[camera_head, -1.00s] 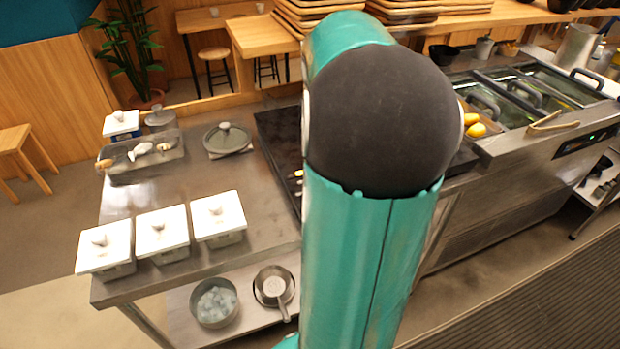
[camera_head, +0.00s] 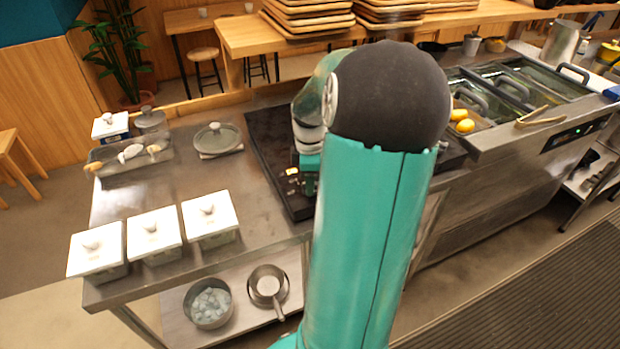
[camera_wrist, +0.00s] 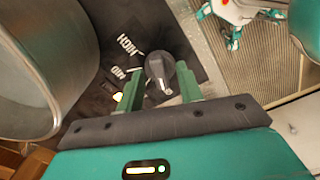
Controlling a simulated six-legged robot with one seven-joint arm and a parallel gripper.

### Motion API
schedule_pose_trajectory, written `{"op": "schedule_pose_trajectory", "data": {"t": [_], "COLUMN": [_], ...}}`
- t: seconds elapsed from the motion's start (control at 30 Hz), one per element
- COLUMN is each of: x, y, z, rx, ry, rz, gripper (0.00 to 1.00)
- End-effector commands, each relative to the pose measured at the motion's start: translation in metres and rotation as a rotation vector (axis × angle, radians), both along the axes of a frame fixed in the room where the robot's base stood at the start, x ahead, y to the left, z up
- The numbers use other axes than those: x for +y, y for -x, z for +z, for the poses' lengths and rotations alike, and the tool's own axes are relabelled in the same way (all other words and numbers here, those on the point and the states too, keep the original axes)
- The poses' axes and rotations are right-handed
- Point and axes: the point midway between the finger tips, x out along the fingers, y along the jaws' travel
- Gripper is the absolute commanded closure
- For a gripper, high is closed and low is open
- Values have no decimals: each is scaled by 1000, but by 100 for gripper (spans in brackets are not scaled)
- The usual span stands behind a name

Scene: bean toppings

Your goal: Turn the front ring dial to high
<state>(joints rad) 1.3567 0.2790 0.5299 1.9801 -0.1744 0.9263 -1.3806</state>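A dark round dial (camera_wrist: 158,70) sits on a black panel in the wrist view, with white "HIGH" lettering (camera_wrist: 130,46) and "MID" lettering (camera_wrist: 119,73) to its left. I cannot clearly tell which mark the dial points to. My gripper (camera_wrist: 157,78) is open, with one green finger on each side of the dial; I cannot tell whether either touches it. In the head view, a black cooktop (camera_head: 268,150) lies on the steel counter (camera_head: 180,185). My arm hides the cooktop's right part and the dial there.
A large metal pot (camera_wrist: 45,65) stands close on the left in the wrist view. A lidded pan (camera_head: 217,138), a tray (camera_head: 130,162) and several white-lidded containers (camera_head: 153,232) stand on the counter's left. A fryer station (camera_head: 530,110) stands to the right.

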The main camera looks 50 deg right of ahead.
Motion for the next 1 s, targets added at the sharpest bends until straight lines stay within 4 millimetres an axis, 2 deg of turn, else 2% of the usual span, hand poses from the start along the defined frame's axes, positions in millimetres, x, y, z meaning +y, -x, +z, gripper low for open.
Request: {"op": "schedule_pose_trajectory", "data": {"t": [0.1,0.27,0.3,0.67,1.0], "x": [0,0,0,0,1], "y": [0,0,0,0,-1], "z": [0,0,0,1,1], "rx": [0,0,0,1,1], "ry": [0,0,0,1,2], "rz": [0,0,0,-32,-226], "gripper": [66,97,100,100,100]}}
